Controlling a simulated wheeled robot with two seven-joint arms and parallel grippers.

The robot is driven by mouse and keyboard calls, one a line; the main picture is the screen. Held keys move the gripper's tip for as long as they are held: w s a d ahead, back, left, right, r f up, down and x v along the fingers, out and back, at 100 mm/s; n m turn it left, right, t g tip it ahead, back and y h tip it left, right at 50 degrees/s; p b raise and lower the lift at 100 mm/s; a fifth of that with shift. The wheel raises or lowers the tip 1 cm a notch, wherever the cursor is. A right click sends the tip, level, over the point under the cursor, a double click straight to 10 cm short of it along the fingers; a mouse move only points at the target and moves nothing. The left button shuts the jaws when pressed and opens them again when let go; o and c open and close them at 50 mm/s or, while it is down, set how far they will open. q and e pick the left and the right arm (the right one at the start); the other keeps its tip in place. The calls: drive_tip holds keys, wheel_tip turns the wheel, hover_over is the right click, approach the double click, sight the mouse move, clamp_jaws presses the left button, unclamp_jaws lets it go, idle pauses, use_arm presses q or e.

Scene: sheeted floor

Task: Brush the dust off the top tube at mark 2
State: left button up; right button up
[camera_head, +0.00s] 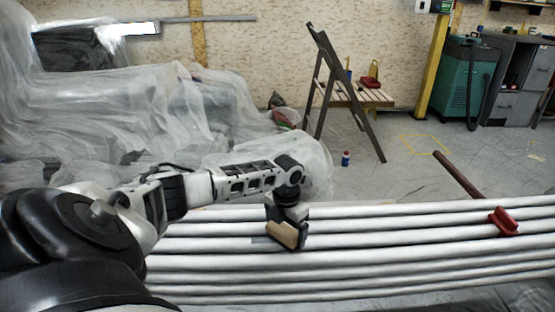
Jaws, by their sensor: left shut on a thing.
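Several long white tubes (400,238) run side by side across the lower half of the view. My left gripper (290,213) reaches over them from the left, pointing down. It is shut on a brush (281,236) with a tan block, whose lower edge is at the tubes; I cannot tell whether it touches. A small grey patch (262,240) shows on a tube just left of the brush. I cannot make out a numbered mark. My right gripper is not in view.
A red piece (503,222) sits on the tubes at the right, with a dark bar (458,175) behind. A folding chair (345,95), a small can (345,158) and a green machine (468,80) stand farther back. Plastic sheeting (150,110) covers things at the left.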

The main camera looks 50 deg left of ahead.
use_arm(q)
drive_tip(key=shift+w+d+b, duration=0.3)
drive_tip(key=shift+w+d, duration=0.45)
drive_tip(key=shift+w, duration=0.2)
drive_tip(key=shift+w+d+b, duration=0.3)
drive_tip(key=shift+w+d, duration=0.4)
drive_tip(key=shift+w, duration=0.2)
wheel_tip(320, 180, up, 6)
drive_tip(key=p, duration=0.6)
drive_tip(key=shift+r, duration=0.15)
wheel_tip(320, 180, up, 3)
drive_tip(key=p, duration=0.3)
